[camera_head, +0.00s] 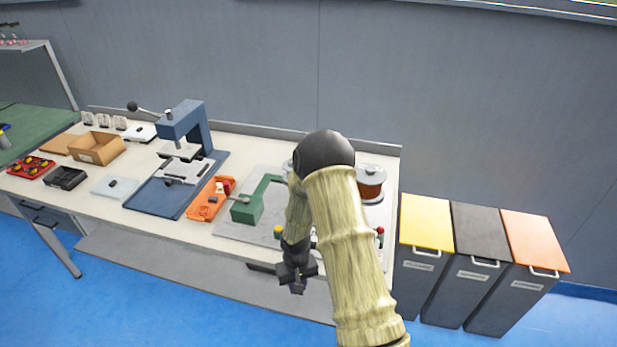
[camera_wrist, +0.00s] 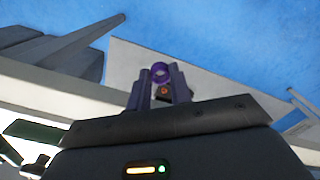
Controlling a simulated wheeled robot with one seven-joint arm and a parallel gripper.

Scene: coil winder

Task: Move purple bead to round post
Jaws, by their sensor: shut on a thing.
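The purple bead (camera_wrist: 160,71) shows in the wrist view as a small ring between the fingertips of my gripper (camera_wrist: 159,82). My gripper is shut on it and holds it out past the bench's front edge, above the lower shelf and blue floor. In the head view my gripper (camera_head: 298,286) hangs in front of the bench, pointing down, and the bead cannot be made out there. A round post cannot be made out in either view; my arm covers part of the bench's right end.
A green machine (camera_head: 250,205) stands on a grey plate beside my arm. An orange tray (camera_head: 209,199) and a blue press (camera_head: 184,124) stand to its left. A copper spool (camera_head: 371,184) is behind my arm. Bins with yellow (camera_head: 426,222), grey and orange lids stand right of the bench.

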